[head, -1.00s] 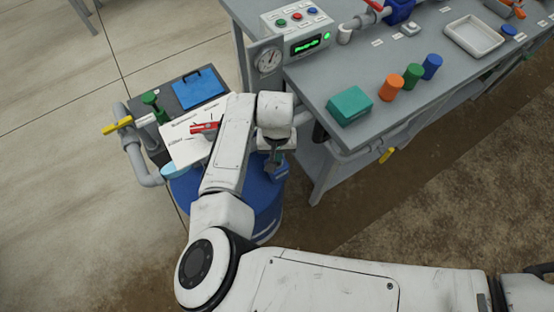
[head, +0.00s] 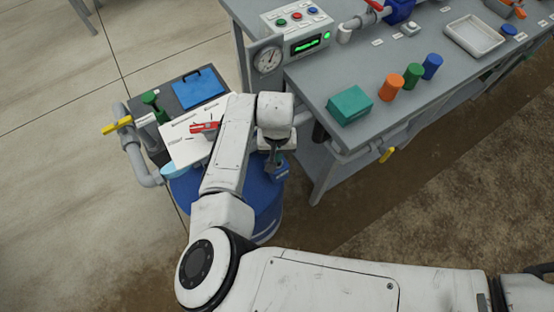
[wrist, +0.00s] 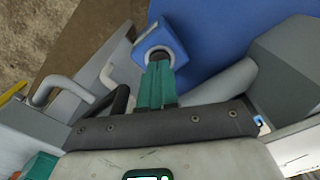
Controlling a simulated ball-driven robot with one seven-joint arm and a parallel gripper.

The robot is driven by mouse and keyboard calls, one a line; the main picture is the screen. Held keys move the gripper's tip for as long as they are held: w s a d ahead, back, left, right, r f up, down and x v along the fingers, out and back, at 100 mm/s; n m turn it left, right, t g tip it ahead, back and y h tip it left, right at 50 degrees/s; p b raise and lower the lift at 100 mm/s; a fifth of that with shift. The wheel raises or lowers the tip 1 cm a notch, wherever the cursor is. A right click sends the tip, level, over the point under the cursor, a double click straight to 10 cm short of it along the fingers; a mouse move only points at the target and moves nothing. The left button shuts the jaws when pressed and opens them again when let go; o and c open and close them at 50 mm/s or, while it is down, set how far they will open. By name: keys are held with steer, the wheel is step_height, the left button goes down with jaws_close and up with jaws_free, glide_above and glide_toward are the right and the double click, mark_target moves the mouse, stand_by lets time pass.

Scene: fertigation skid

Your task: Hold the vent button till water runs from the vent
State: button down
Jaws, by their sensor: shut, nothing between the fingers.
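In the wrist view, the teal fingers of my gripper (wrist: 160,62) are shut together. Their tips are at a round pale ring (wrist: 157,55) on the face of a small blue block (wrist: 150,38), which looks like the vent button's housing. The fingers hide the ring's middle, so I cannot tell whether the button is pressed in. In the head view, my gripper (head: 274,164) reaches down beside the blue block (head: 282,174), at the blue drum (head: 262,212). No running water is visible.
The grey bench (head: 345,75) stands right of my gripper, with a control box (head: 300,27), a gauge (head: 267,59) and a teal box (head: 349,105). A white board with a red handle (head: 205,127) and grey pipe (head: 143,165) are to the left. Floor is open at lower right.

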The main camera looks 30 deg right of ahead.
steer(key=shift+f+b, duration=0.4)
steer(key=shift+f, duration=0.45)
stand_by(4.2)
steer(key=shift+r, duration=0.1)
stand_by(0.3)
step_height(320, 180, up, 7)
steer(key=p, duration=0.7)
stand_by(0.7)
